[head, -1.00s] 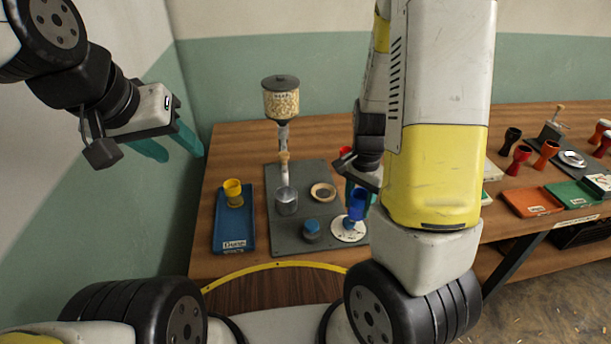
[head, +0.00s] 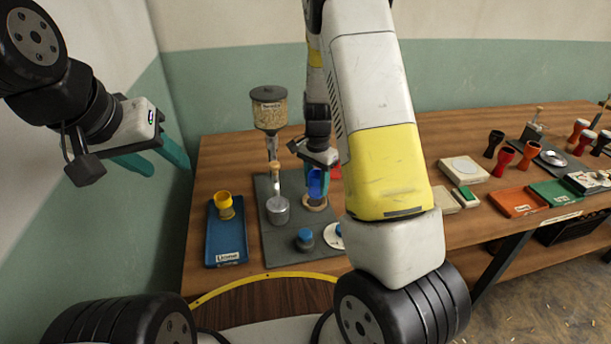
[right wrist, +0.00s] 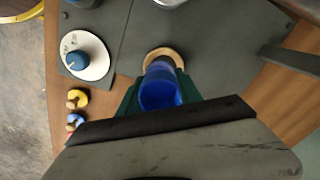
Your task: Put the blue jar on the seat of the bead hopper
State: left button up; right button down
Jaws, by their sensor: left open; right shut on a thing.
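The blue jar (head: 318,184) is held upright by my right gripper (head: 320,168) on the grey board. It also shows in the right wrist view (right wrist: 160,92), between the green fingers. A round wooden ring seat (head: 315,207) lies directly below the jar, and its rim shows in the right wrist view (right wrist: 163,54). I cannot tell whether the jar touches it. The bead hopper (head: 269,108) stands behind and left, with a clear bead-filled container and a dark lid. My left gripper (head: 155,160) is open and empty, above the left side.
A grey metal cup (head: 278,212) stands left of the ring. A blue-topped knob (head: 305,238) and a white disc (right wrist: 88,62) are nearer the front. A blue tray (head: 226,247) holds a yellow cup (head: 225,206). Coloured trays and goblet drums stand at the right.

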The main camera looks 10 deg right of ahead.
aim_at(315, 191)
jog(key=shift+w+a+f, duration=0.1)
jog(key=shift+w+a, duration=0.1)
jog(key=shift+w, duration=0.2)
jog(key=shift+s+f, duration=0.1)
jog(key=shift+f, duration=1.6)
jog(key=shift+f, duration=0.15)
jog(key=c, duration=0.8)
grip_release()
